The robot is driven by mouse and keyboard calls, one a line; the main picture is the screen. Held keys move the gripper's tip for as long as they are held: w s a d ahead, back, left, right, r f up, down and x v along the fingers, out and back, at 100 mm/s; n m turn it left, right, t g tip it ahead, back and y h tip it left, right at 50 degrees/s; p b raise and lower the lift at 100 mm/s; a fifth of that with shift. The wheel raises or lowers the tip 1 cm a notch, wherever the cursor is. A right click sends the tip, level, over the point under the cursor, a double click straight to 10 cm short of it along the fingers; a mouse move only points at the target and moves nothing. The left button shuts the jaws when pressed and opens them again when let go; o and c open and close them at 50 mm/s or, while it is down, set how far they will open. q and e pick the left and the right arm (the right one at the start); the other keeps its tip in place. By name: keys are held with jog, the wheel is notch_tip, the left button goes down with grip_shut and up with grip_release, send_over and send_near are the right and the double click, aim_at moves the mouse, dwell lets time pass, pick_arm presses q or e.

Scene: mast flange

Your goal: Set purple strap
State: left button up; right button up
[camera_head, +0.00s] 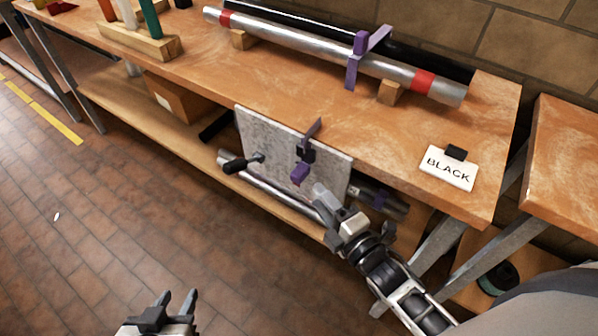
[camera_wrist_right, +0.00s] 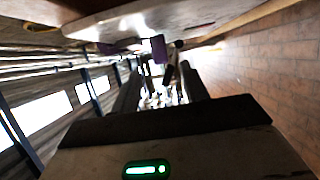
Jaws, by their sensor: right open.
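A purple strap (camera_head: 353,72) stands across a silver tube (camera_head: 310,55) with red bands, which lies on wooden blocks on the bench. A second purple piece (camera_head: 300,173) with a dark middle hangs at the front of a grey speckled panel (camera_head: 258,135) at the bench edge. Purple also shows ahead in the right wrist view (camera_wrist_right: 158,48). My right gripper (camera_head: 325,196) is just below and right of that hanging piece; its fingers (camera_wrist_right: 160,92) are apart, with nothing seen between them. My left gripper (camera_head: 177,302) is open and empty over the floor, low in the head view.
A card reading BLACK (camera_head: 447,170) lies on the bench (camera_head: 210,75) at right. A wooden rack (camera_head: 140,42) with coloured pegs stands at back left. Tubes lie on the lower shelf.

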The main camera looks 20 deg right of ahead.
aim_at(303, 179)
jog(key=x, duration=0.8)
jog(key=shift+w+f, duration=0.1)
jog(key=shift+w, duration=0.15)
jog(key=shift+w+a, duration=0.1)
jog(key=shift+w, duration=0.1)
pick_arm(q)
jog(key=shift+r, duration=0.1)
